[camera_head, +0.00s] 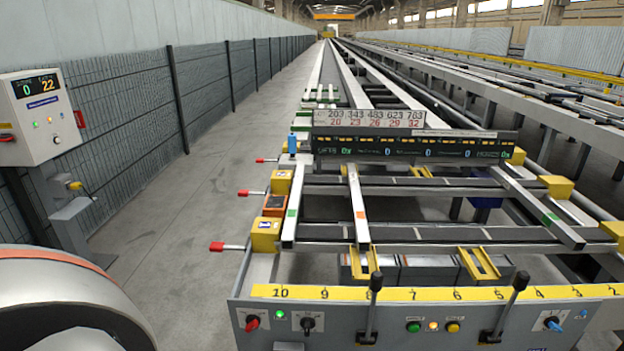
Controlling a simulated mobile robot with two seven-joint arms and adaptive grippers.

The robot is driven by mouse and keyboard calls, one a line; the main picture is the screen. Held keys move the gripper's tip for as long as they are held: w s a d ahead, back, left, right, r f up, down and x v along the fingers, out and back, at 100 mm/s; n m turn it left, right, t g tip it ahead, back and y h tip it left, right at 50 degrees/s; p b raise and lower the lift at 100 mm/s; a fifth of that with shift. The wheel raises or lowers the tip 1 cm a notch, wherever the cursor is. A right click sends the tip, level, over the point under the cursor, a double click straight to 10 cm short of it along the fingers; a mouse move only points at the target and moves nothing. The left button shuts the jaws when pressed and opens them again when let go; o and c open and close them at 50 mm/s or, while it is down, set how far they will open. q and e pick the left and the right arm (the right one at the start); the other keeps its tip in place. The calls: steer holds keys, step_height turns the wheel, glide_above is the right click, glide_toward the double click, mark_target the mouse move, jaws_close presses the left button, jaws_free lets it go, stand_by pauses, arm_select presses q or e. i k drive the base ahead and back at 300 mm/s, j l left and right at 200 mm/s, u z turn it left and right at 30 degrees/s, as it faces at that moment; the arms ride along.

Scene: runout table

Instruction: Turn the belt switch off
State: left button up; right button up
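The front panel (400,335) of the runout table spans the bottom of the head view. It carries a red rotary knob (252,323) beside a lit green lamp, a black rotary knob (307,324) on a white plate, and a blue rotary knob (553,324) at the right. The labels are too small to read, so I cannot tell which knob is the belt switch or its setting. Between them are a green button (413,327) and a yellow button (453,328). Neither gripper shows; only a rounded part of my arm fills the lower left corner.
Two black levers (375,290) (515,290) stand up from the panel. Red-tipped handles (217,246) stick out from the table's left side. A white control box (38,115) stands by the fence at the left. The floor (185,240) between fence and table is clear.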

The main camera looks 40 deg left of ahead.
mark_target(252, 321)
steer(key=i+l+u, duration=0.1)
steer(key=l+u, duration=1.2)
steer(key=l, duration=0.3)
